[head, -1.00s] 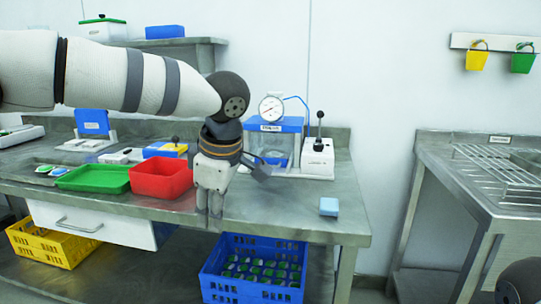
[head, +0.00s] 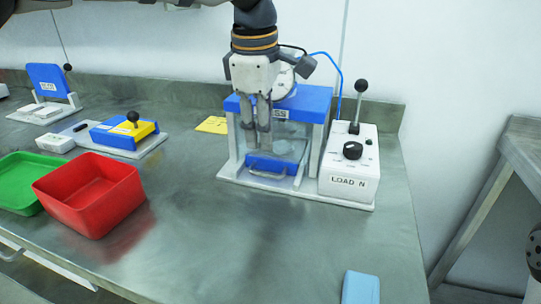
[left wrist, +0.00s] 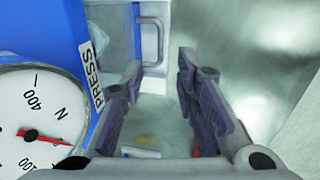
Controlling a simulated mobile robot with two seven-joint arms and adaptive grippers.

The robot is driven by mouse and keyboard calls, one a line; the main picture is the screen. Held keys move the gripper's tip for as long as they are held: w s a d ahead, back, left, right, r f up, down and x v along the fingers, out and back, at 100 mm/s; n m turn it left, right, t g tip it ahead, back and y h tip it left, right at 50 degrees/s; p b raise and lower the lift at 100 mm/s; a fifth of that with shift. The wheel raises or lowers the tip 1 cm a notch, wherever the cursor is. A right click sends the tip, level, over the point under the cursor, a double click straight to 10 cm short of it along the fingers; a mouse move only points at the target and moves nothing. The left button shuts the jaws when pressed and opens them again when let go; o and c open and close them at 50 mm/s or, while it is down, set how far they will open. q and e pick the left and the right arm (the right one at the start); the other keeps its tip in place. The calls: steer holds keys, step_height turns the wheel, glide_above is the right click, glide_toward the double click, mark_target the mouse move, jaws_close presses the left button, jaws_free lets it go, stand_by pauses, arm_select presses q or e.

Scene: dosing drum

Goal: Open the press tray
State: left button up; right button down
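The press (head: 308,103) is a blue-topped frame with clear panels on the steel bench. Its blue press tray (head: 258,163) sits low between the posts, with a pale bar handle on its front. My left gripper (head: 257,140) hangs pointing down in front of the press, above the tray handle. In the left wrist view the gripper (left wrist: 160,100) has its fingers apart with nothing between them. The handle (left wrist: 157,38) shows there beyond the fingertips, near the top.
A white LOAD N box (head: 350,170) with lever and knob stands right of the press. A red bin (head: 90,205) and green tray (head: 22,185) are at left. A pale blue block (head: 360,288) lies at the front. The bench before the press is clear.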

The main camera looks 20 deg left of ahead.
mark_target(266, 174)
arm_select(q)
steer(key=f, duration=0.3)
steer(key=w+f, duration=0.1)
steer(key=f, duration=0.5)
steer(key=shift+w+f, duration=0.15)
steer(key=shift+w, duration=0.15)
jaws_close()
